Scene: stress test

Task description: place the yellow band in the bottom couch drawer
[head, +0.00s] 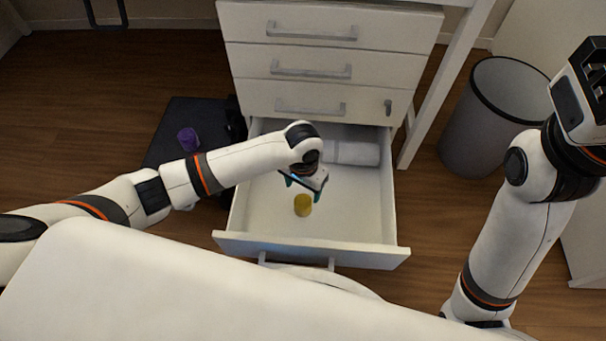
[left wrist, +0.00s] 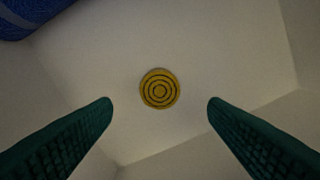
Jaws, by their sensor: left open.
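The yellow band (head: 303,205), a small roll, stands on the floor of the open bottom drawer (head: 345,222). In the left wrist view the band (left wrist: 160,89) shows end-on as a disc with dark concentric rings. My left gripper (head: 304,182) is inside the drawer area, just above and behind the band. Its two green fingers (left wrist: 160,103) are spread wide, and the band shows between and beyond them, untouched. My right arm's end (head: 585,90) is raised at the far right, away from the drawer; its fingers are not clear.
A white roll (head: 352,151) lies at the back of the drawer. Closed drawers (head: 325,55) rise above it. A purple roll (head: 188,139) sits on a black mat (head: 180,115) to the left. A grey bin (head: 480,125) stands right. A blue object (left wrist: 25,15) shows in the wrist view's corner.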

